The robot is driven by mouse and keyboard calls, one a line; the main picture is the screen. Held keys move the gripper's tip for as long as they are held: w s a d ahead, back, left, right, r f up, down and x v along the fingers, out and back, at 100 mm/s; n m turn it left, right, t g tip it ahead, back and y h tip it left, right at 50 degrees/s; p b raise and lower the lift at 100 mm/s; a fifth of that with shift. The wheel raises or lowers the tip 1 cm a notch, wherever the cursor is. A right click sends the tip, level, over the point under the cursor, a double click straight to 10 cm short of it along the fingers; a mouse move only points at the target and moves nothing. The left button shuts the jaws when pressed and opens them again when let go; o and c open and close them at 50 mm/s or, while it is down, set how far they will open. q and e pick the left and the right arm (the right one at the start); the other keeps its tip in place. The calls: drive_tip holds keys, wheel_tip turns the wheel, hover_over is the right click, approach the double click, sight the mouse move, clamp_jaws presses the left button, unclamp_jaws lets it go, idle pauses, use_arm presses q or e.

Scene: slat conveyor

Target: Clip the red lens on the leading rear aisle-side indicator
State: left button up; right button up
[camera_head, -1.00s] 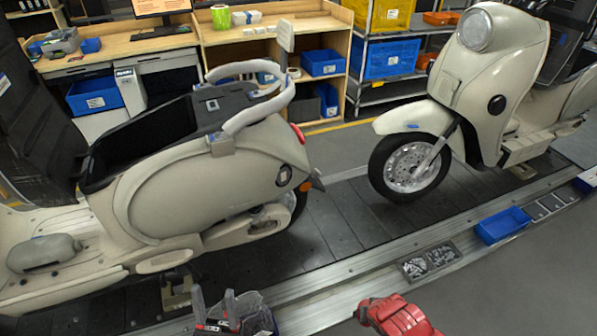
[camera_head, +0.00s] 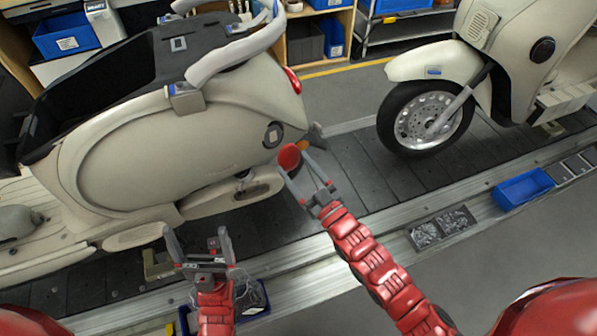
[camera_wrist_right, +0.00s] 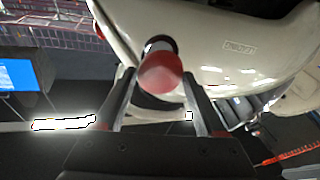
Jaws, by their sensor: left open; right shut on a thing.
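My right gripper (camera_head: 297,166) is shut on the red lens (camera_head: 289,156), a small round piece held at its fingertips. The lens is beside the rear of the left cream scooter (camera_head: 150,150), just below its dark round side fitting (camera_head: 273,135). In the right wrist view the lens (camera_wrist_right: 160,73) lies between the fingers, in front of a dark round stub (camera_wrist_right: 160,45) on the cream bodywork; I cannot tell whether they touch. An orange piece (camera_head: 303,145) shows just behind the lens. My left gripper (camera_head: 198,246) is open and empty, low beside the scooter.
A bin (camera_head: 252,300) with clear contents stands below my left gripper. A second scooter (camera_head: 490,70) stands to the right on the slat conveyor (camera_head: 350,180). A blue tray (camera_head: 523,188) and a parts tray (camera_head: 441,227) sit along the conveyor edge. The grey floor at lower right is clear.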

sight(292, 164)
drive_tip(key=shift+s+d+r+t, duration=0.1)
drive_tip(key=shift+s+r+t, duration=0.3)
drive_tip(key=shift+r, duration=0.2)
drive_tip(key=shift+s+r+y, duration=0.15)
drive_tip(key=shift+r+y, duration=0.25)
drive_tip(key=shift+r, duration=0.1)
drive_tip(key=shift+w+a+f+b, duration=0.15)
drive_tip(key=shift+w+a+b, duration=0.35)
drive_tip(key=shift+w, duration=0.25)
drive_tip(key=shift+w+a+f+b, duration=0.1)
drive_tip(key=shift+w+a+b, duration=0.35)
drive_tip(key=shift+w+b, duration=0.25)
drive_tip(key=shift+w+a+f+b, duration=0.15)
drive_tip(key=shift+w+a+b, duration=0.3)
drive_tip(key=shift+w, duration=0.35)
drive_tip(key=shift+b+x, duration=0.4)
drive_tip(key=shift+x, duration=0.35)
drive_tip(key=shift+f, duration=0.15)
drive_tip(key=shift+d+f+b, duration=0.1)
drive_tip(key=shift+f+b, duration=0.05)
drive_tip(key=shift+b, duration=0.2)
drive_tip(key=shift+w, duration=0.1)
